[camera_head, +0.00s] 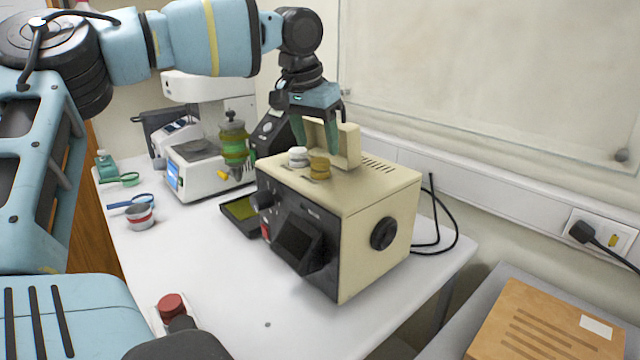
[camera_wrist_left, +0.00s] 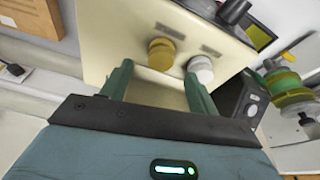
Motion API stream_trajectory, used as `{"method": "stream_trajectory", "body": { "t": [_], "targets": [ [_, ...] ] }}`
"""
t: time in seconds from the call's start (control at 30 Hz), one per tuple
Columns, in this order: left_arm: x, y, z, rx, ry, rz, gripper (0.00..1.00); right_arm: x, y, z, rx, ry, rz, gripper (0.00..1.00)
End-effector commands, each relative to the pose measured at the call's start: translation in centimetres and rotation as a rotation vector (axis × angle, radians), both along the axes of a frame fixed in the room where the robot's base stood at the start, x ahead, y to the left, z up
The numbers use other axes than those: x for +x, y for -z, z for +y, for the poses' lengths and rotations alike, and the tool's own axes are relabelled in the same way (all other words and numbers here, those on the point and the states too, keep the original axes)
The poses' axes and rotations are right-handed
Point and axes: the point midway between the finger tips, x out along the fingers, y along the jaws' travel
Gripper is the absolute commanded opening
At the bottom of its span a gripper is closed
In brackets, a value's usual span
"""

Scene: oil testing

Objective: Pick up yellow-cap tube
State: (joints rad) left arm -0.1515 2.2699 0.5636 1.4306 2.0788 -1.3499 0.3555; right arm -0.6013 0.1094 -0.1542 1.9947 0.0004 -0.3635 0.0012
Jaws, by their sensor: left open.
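The yellow-cap tube (camera_head: 320,168) stands in the top of a beige testing machine (camera_head: 375,192); only its cap shows and its body is hidden in the machine. A white-cap tube (camera_head: 298,156) stands right beside it, to its left. My left gripper (camera_head: 331,140) is open and empty above the machine's top, pointing down, above and slightly behind the caps. In the left wrist view, the yellow cap (camera_wrist_left: 161,53) is just beyond the gap between the fingers (camera_wrist_left: 157,80), and the white cap (camera_wrist_left: 201,70) is close to the right finger. My right gripper is not in view.
A raised beige block (camera_head: 345,148) stands on the machine behind the caps. A white instrument (camera_head: 200,160) and a green-yellow vessel (camera_head: 233,145) are to the left. A cup (camera_head: 139,215) stands at the table's left. The table's front is mostly clear.

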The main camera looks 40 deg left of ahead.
Motion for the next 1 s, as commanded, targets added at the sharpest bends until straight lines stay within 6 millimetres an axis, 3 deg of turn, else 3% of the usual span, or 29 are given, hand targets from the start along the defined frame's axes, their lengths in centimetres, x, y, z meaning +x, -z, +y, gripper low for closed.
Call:
{"method": "stream_trajectory", "body": {
  "t": [0.3, 0.6, 1.0],
  "targets": [
    [1.0, 3.8, 0.3, -0.001, 0.000, 0.001, 0.60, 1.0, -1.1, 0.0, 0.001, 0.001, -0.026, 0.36],
    [1.1, 4.3, 0.3, 0.000, -0.001, 0.000, 0.60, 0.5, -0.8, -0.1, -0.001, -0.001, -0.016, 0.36],
    [1.1, 4.2, 0.3, 0.000, -0.001, 0.000, 0.08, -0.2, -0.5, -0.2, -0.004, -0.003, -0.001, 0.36]
  ]
}}
